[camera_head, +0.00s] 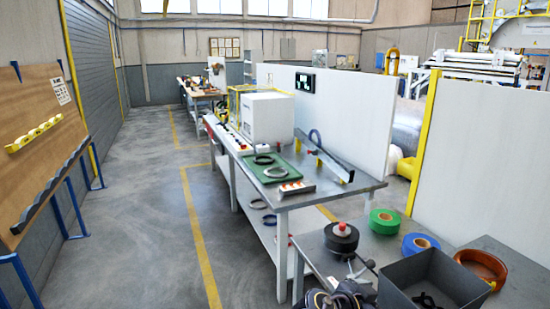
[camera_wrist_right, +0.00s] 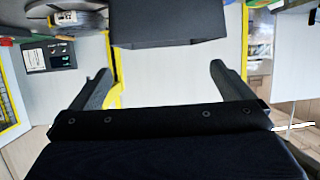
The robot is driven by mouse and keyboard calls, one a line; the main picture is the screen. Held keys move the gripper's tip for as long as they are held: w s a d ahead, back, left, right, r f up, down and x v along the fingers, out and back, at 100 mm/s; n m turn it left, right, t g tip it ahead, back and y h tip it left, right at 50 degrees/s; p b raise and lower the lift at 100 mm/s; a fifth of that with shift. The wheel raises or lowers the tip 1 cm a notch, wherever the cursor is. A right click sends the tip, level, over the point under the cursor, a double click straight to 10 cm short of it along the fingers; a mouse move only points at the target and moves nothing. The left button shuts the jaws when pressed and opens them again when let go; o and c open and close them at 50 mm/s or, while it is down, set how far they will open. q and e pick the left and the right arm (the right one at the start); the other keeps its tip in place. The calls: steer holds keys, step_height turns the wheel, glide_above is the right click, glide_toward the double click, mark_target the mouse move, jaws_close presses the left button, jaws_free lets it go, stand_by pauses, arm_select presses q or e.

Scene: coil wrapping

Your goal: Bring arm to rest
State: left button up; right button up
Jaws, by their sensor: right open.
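My right gripper (camera_wrist_right: 161,80) is open in the right wrist view, its two dark fingers spread wide. Nothing is between the fingers; a white panel and a yellow post show behind them. A dark box-like shape (camera_wrist_right: 168,22) is at the top of that view, apart from the fingers. In the head view, dark rounded parts (camera_head: 338,299) show at the bottom edge; I cannot tell whether they are mine. My left gripper does not show in either view.
A near table holds a black roll with a red knob (camera_head: 341,238), green tape (camera_head: 385,221), blue tape (camera_head: 420,244), brown tape (camera_head: 481,265) and a grey bin (camera_head: 405,277). A bench (camera_head: 352,184) with coils on a green mat (camera_head: 276,174) stands behind. Floor to the left is clear.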

steer(key=s+d+f+g+y, duration=0.4)
steer(key=s+f+g, duration=0.15)
steer(key=f, duration=0.45)
steer(key=s+a+f+n+g+y, duration=0.2)
steer(key=s+a+f+y, duration=0.25)
steer(key=s+y, duration=0.35)
steer(key=s+a+r+n+t+y, duration=0.1)
steer(key=s+r+n+t+y, duration=0.1)
steer(key=s+r, duration=0.4)
steer(key=s+a+r+n+t+y, duration=0.2)
steer(key=s+r+n+t, duration=0.3)
steer(key=r, duration=0.5)
steer(key=shift+s+r+n, duration=0.15)
steer(key=shift+s+n, duration=0.2)
steer(key=shift+n, duration=0.75)
